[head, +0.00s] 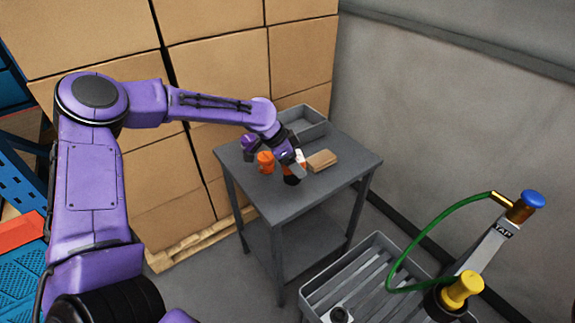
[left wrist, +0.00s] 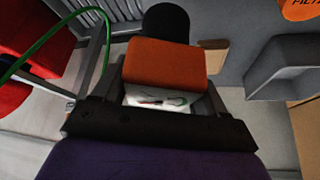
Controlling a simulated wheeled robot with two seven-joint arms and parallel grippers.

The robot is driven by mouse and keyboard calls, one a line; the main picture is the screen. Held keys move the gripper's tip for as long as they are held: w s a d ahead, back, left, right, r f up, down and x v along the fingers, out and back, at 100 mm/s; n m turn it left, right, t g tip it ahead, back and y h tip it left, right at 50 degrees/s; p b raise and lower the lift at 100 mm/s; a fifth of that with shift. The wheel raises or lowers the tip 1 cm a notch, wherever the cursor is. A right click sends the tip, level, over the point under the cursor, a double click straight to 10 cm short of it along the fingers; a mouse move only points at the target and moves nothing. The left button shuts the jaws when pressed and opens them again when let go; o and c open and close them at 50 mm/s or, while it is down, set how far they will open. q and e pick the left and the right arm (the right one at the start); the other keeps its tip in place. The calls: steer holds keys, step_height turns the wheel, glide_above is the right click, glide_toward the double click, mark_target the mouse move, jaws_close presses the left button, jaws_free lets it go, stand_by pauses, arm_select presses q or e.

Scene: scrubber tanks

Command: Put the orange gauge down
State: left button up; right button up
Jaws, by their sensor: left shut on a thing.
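The orange gauge (left wrist: 165,62) is held between the fingers of my left gripper (left wrist: 163,92) in the left wrist view. A white face with small markings shows on its near side. In the head view, my left gripper (head: 293,168) is low over the grey table (head: 275,203), and little of the gauge shows past it. A dark round part (left wrist: 165,22) shows just beyond the gauge; I cannot tell whether it belongs to it. I cannot tell whether the gauge touches the tabletop. My right gripper is not in view.
An orange cylinder (head: 265,162) stands left of the gripper, with a purple item (head: 248,142) behind it. A brown block (head: 321,160) lies to the right and a grey bin (head: 302,127) at the back. A slatted grey cart (head: 345,273) with a green hose (head: 420,240) stands in front.

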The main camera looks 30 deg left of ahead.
arm_select(q)
steer(key=a+f, duration=0.1)
steer(key=f, duration=0.2)
steer(key=w+a+f+p, duration=0.1)
steer(key=a+f, duration=0.1)
steer(key=f, duration=0.1)
steer(key=a+f, duration=0.1)
steer(key=f, duration=0.1)
steer(key=shift+w+a+f, duration=0.3)
steer(key=shift+w+f, duration=0.05)
steer(key=shift+f, duration=0.05)
steer(key=shift+d+f, duration=0.1)
steer(key=shift+f, duration=0.05)
steer(key=o, duration=1.2)
steer(key=shift+c, duration=0.2)
